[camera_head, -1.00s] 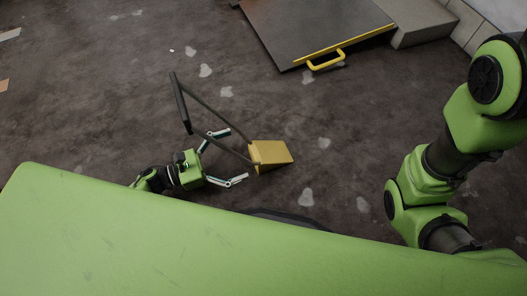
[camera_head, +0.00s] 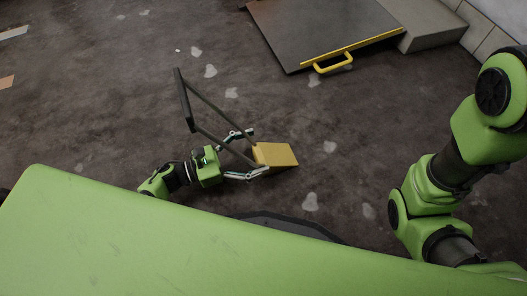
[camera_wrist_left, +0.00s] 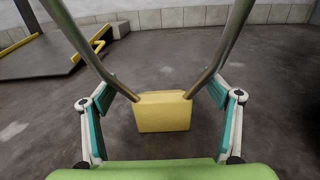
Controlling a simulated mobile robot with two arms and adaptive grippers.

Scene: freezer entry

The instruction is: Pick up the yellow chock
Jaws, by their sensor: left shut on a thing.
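The yellow chock (camera_head: 275,155) is a wedge block with a long two-rod handle (camera_head: 184,100) that ends in a dark crossbar. It rests on the dark floor, its handle slanting up to the left in the head view. My left gripper (camera_head: 258,151) has its fingers on either side of the handle's lower rods, just behind the block, and is shut on them. In the left wrist view the chock (camera_wrist_left: 163,111) lies straight ahead, between and beyond the fingers, with its rods running up past both sides. My right gripper is out of view.
A dark ramp plate (camera_head: 322,27) with a yellow edge and yellow handle (camera_head: 333,63) lies at the top, beside a grey block (camera_head: 427,22). A tiled wall (camera_wrist_left: 185,17) stands behind. The floor around the chock is clear, with pale patches.

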